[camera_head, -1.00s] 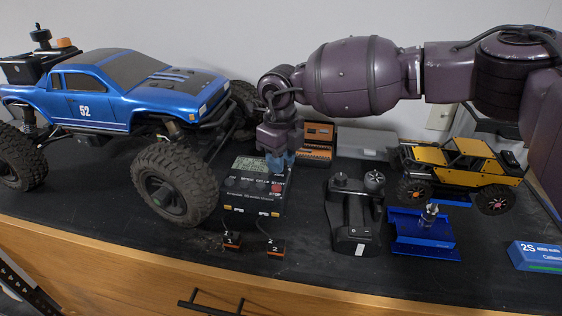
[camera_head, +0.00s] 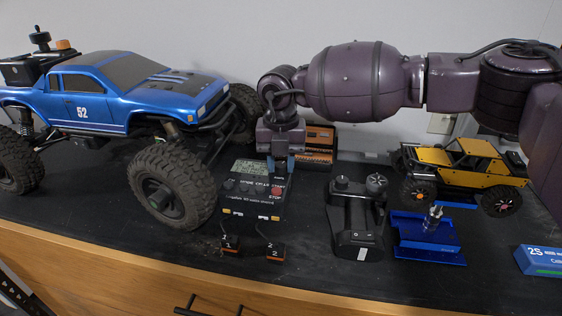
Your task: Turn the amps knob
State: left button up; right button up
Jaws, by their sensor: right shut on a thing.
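The black charger box (camera_head: 250,204) stands on the dark bench, with a grey display (camera_head: 250,167), small dark knobs (camera_head: 229,185) in a row and a red button (camera_head: 278,191). My right gripper (camera_head: 281,171) points down over the box's upper right part. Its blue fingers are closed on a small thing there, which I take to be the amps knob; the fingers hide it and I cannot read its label. My left gripper is not in view.
A large blue truck (camera_head: 107,95) stands close on the left. A black transmitter (camera_head: 357,215), a blue stand (camera_head: 428,240) and a yellow crawler (camera_head: 462,170) are to the right. Two small numbered blocks (camera_head: 272,252) lie in front. An orange-fronted organizer (camera_head: 318,147) is behind.

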aim_at(281, 165)
jog(key=shift+m, duration=1.5)
jog(key=o, duration=0.9)
jog(key=shift+r, duration=0.15)
notch_tip(281, 165, up, 11)
jog(key=shift+f+b, duration=0.2)
jog(key=shift+b, duration=0.25)
